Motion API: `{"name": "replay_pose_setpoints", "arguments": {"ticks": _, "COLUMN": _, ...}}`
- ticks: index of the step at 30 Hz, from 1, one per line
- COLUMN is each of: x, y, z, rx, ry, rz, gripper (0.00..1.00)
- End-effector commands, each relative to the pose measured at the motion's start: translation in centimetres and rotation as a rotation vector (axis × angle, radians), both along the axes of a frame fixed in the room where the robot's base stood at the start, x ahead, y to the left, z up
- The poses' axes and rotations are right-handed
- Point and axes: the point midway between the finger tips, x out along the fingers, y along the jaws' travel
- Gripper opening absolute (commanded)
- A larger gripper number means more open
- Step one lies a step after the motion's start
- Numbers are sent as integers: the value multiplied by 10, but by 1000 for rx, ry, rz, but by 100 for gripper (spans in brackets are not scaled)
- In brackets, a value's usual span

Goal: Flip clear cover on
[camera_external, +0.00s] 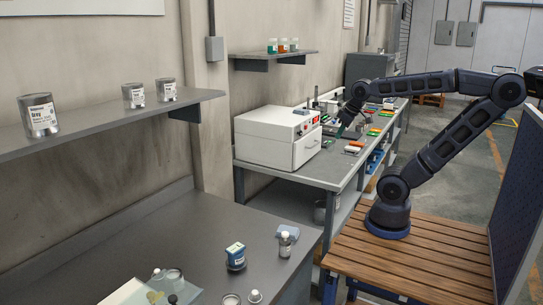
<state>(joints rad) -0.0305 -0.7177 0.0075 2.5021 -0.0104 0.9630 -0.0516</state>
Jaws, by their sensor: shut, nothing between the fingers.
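My gripper (342,129) hangs down at the end of my dark blue arm, over the far workbench (340,171). It is shut and holds nothing. It is just right of a white box-shaped machine (272,136) that has a red part on its upper front and a drawer-like front below. I cannot make out a clear cover at this size. I cannot tell whether my fingertips touch anything on the bench.
Small coloured items lie along the far bench, including a green-topped one (373,131). A wall shelf (90,124) carries paint cans. My base stands on a slatted wooden table (420,255).

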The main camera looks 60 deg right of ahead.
Motion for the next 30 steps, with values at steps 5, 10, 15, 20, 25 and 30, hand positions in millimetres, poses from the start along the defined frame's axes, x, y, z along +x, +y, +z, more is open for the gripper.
{"name": "replay_pose_setpoints", "arguments": {"ticks": 5, "x": 33, "y": 22, "z": 20, "rx": -72, "ry": 16, "rz": 184, "gripper": 0}}
{"name": "replay_pose_setpoints", "arguments": {"ticks": 10, "x": 65, "y": 50, "z": 38, "rx": -147, "ry": 28, "rz": 377, "gripper": 0}}
{"name": "replay_pose_setpoints", "arguments": {"ticks": 15, "x": 96, "y": 83, "z": 53, "rx": -220, "ry": 35, "rz": 569, "gripper": 0}}
{"name": "replay_pose_setpoints", "arguments": {"ticks": 20, "x": 124, "y": 120, "z": 64, "rx": -287, "ry": 40, "rz": 749, "gripper": 0}}
{"name": "replay_pose_setpoints", "arguments": {"ticks": 25, "x": 149, "y": 166, "z": 72, "rx": -359, "ry": 42, "rz": 943, "gripper": 0}}
{"name": "replay_pose_setpoints", "arguments": {"ticks": 30, "x": 171, "y": 216, "z": 77, "rx": -431, "ry": 41, "rz": 1134, "gripper": 0}}
